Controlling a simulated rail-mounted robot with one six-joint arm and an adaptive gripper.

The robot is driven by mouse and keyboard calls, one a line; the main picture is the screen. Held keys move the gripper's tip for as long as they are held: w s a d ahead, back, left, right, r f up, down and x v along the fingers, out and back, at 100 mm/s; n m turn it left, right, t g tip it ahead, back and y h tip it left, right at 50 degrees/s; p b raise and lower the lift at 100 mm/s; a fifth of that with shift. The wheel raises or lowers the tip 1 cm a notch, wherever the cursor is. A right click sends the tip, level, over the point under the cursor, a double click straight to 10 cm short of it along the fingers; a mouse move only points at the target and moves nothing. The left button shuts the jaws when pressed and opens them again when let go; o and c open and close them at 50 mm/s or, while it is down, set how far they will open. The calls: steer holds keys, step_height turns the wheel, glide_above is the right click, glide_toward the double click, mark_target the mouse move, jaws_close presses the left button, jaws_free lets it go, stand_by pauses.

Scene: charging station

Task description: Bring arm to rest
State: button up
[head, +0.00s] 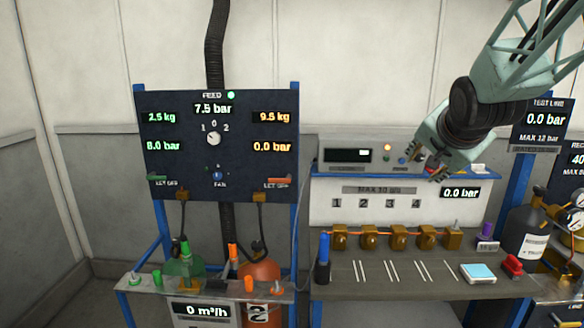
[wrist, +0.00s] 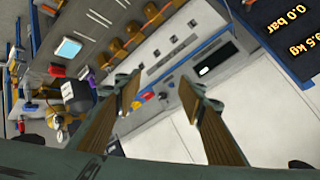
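My arm reaches in from the upper right in the head view, and my gripper (head: 436,166) hangs in front of the white bench panel (head: 345,206), at its right side. In the wrist view my gripper (wrist: 160,98) shows two brown-padded fingers held well apart. Nothing is between the fingers; the gripper is open and empty. It appears to be in the air, above the bench top, apart from the things on it.
The bench (head: 350,284) carries brass valves (head: 369,238), white strips, a pale blue pad (head: 478,272) and a red item (head: 512,265). A dark gas bottle (head: 524,232) stands at right. A dark gauge board (head: 218,150) with green and orange cylinders (head: 262,284) below stands at left.

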steer(key=s+a+f+n+g, duration=0.2)
steer(key=s+a+n, duration=0.1)
steer(key=s, duration=1.2)
steer(key=s+a+f+n+g+y+b, duration=0.1)
steer(key=s+a, duration=0.5)
steer(key=s, duration=1)
steer(key=s+a+f+n+g+y, duration=0.1)
steer(key=s+a+f+n+g, duration=0.2)
steer(key=s, duration=1.3)
steer(key=a+f+n, duration=0.1)
steer(key=a+n, duration=0.1)
steer(key=n, duration=0.1)
steer(key=shift+s+f+n+b, duration=0.2)
steer(key=shift+s+n+b, duration=0.05)
steer(key=shift+n+b, duration=0.15)
steer(key=shift+d, duration=0.15)
